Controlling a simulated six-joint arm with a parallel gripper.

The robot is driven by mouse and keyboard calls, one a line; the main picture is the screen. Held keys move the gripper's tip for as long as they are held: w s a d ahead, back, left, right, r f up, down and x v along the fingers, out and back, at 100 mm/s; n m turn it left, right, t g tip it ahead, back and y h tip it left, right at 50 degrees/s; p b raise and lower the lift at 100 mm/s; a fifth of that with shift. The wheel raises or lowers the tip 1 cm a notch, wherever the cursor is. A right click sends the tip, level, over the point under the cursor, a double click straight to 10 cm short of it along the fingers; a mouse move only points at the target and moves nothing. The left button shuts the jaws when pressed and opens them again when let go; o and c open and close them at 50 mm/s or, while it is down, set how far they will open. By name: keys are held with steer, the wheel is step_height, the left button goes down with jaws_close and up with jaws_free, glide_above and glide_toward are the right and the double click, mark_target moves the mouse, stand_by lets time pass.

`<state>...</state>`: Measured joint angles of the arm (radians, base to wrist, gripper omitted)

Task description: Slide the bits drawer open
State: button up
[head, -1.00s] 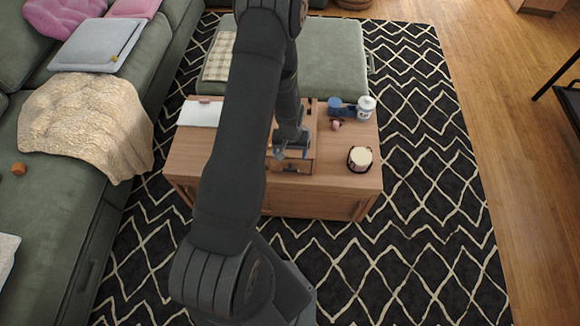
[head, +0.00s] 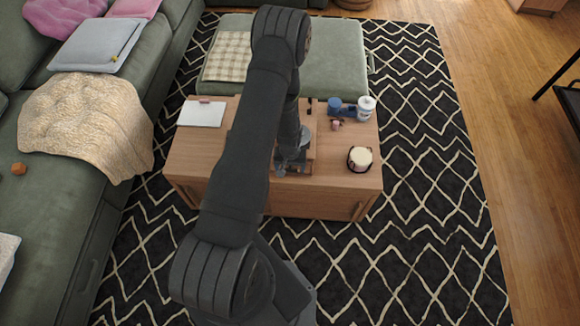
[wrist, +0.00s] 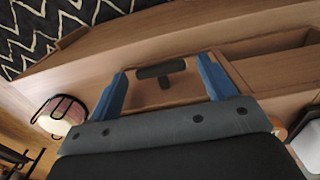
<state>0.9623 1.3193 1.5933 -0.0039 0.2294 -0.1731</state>
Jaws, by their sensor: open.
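A small wooden drawer unit (head: 311,142) stands on the wooden table, partly hidden behind my arm. In the wrist view a wooden drawer front (wrist: 150,93) shows with a dark bar handle (wrist: 153,71). My gripper (wrist: 163,70) is open, its two blue fingers spread wide on either side of the handle. Both fingers look apart from the handle, and nothing is held. In the head view my gripper (head: 282,169) is at the front of the unit and hides most of the drawer front. How far the drawer sits out cannot be told.
The wooden table (head: 225,165) holds a white notepad (head: 202,114) at left, a blue holder (head: 345,110) with a white bottle (head: 366,106) at back right, and a round cream-topped container (head: 360,158) at right. A wooden compartment (wrist: 270,48) lies beside the drawer.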

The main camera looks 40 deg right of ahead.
steer(key=c, duration=1.4)
steer(key=s+a, duration=0.8)
steer(key=shift+s+a, duration=0.35)
steer(key=shift+a, duration=0.05)
steer(key=o, duration=1.4)
steer(key=shift+r, duration=0.15)
step_height(320, 180, up, 17)
